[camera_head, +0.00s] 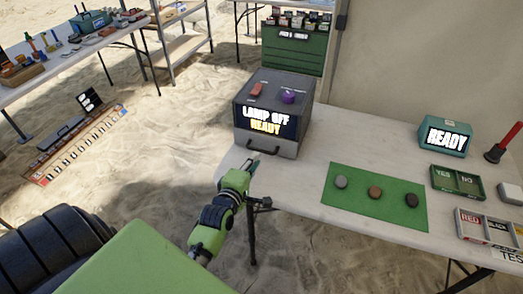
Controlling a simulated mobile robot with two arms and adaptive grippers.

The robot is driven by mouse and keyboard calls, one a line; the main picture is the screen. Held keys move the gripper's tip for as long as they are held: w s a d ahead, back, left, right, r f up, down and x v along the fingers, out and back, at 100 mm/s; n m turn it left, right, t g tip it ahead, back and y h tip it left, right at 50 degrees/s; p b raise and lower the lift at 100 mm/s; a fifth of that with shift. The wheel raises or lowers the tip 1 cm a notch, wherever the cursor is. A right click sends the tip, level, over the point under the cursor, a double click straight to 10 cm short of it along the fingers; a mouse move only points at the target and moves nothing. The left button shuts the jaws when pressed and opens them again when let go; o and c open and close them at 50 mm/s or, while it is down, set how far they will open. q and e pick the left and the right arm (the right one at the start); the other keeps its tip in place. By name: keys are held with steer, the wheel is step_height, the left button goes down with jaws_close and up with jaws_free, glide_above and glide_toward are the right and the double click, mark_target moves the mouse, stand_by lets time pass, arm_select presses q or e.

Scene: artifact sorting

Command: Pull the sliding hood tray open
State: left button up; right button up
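The hood box (283,88) is a dark cabinet on the white table's left end. Its front panel reads "LAMP OFF READY". Below that panel is a grey tray front (278,146) with a dark handle (265,148), and it looks flush with the box. My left gripper (252,167) is just in front of the handle, at the table's left edge, and appears close to it. Whether its fingers touch the handle, or are open or shut, is too small to tell. My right gripper is not in view.
On the white table (310,160) lie a green mat (375,222) with three stones, a teal READY display (446,138), a YES/NO tray (457,182) and a RED/BLACK tray (485,228). A red-handled tool (503,143) stands at the right. Sandy ground is left of the table.

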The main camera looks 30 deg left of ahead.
mark_target(261, 150)
arm_select(q)
steer(key=x, duration=0.5)
steer(key=shift+f, duration=0.1)
steer(key=shift+w+a+f, duration=0.1)
steer(key=shift+w, duration=0.55)
steer(key=shift+w+f, duration=0.1)
steer(key=shift+w, duration=0.1)
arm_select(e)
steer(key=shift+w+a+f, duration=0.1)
